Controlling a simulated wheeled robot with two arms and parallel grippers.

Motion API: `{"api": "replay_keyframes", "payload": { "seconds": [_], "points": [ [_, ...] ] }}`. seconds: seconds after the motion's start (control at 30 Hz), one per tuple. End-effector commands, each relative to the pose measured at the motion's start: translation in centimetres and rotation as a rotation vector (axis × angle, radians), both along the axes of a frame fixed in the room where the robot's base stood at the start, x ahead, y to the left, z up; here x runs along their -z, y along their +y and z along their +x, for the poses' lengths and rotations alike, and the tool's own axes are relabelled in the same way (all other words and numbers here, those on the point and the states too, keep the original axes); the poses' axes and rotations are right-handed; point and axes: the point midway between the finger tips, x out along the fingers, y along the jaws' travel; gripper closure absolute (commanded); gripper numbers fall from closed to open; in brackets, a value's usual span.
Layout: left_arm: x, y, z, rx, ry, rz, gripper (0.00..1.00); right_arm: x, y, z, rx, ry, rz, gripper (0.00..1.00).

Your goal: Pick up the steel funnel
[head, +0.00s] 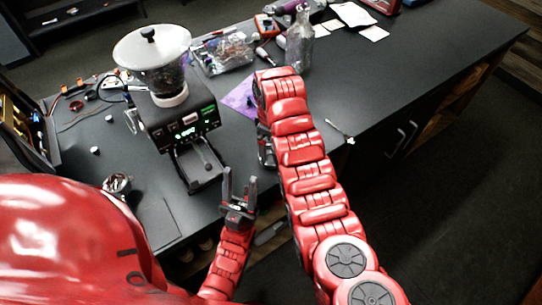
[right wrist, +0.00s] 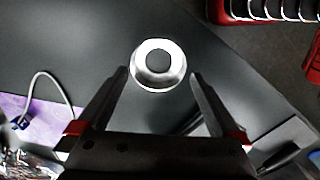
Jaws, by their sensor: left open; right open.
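The steel funnel (right wrist: 140,71) is a shiny round piece with a dark centre in the right wrist view, seen end-on over the dark worktop. It lies in line with the gap between the open fingers of my right gripper (right wrist: 158,74); I cannot tell the distance, and the fingers do not close on it. In the head view my right gripper (head: 266,150) is mostly hidden by its own red arm, and I cannot make out the funnel there. My left gripper (head: 240,180) is open and empty near the worktop's front edge, fingers pointing up in the picture.
The coffee machine (head: 180,120) with its clear hopper stands left of my right arm. A purple cloth (head: 240,97), a bag of parts (head: 222,54) and a glass bottle (head: 299,45) lie or stand behind. A metal cup (head: 117,184) is at left. The worktop's right part is mostly clear.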

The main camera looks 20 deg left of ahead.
Motion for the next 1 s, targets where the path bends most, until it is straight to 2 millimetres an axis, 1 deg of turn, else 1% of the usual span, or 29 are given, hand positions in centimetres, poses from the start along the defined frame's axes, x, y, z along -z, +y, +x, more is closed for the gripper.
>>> {"api": "replay_keyframes", "payload": {
  "seconds": [0.03,0.1,0.23,0.3,0.5,0.83,0.97,1.0],
  "points": [
    [-0.8,0.0,0.0,0.000,0.000,0.000,0.50,0.0,-0.1,-0.1,0.000,0.005,-0.003,0.00],
    [-1.6,0.0,0.0,0.000,0.000,0.000,0.50,0.7,0.0,-0.1,0.000,0.003,-0.001,0.00],
    [-2.5,0.0,0.0,0.000,0.000,0.000,0.50,2.0,0.0,0.0,-0.001,0.003,-0.001,0.00],
    [-2.3,0.0,0.0,0.000,0.000,0.000,0.50,3.0,0.0,0.2,0.001,0.002,-0.001,0.00],
    [-2.4,0.0,0.0,0.000,0.000,0.000,0.50,4.3,0.0,0.2,0.001,-0.001,0.001,0.00],
    [-2.4,0.0,0.0,0.000,0.000,0.000,0.50,4.7,0.0,0.2,0.000,-0.001,0.000,0.00],
    [-2.4,0.0,0.0,0.000,0.000,0.000,0.50,4.6,0.0,0.2,0.000,-0.001,0.000,0.23],
    [-2.4,0.0,0.0,0.000,0.000,0.000,0.50,4.6,0.0,0.2,0.000,-0.001,0.000,0.31]
  ]
}}
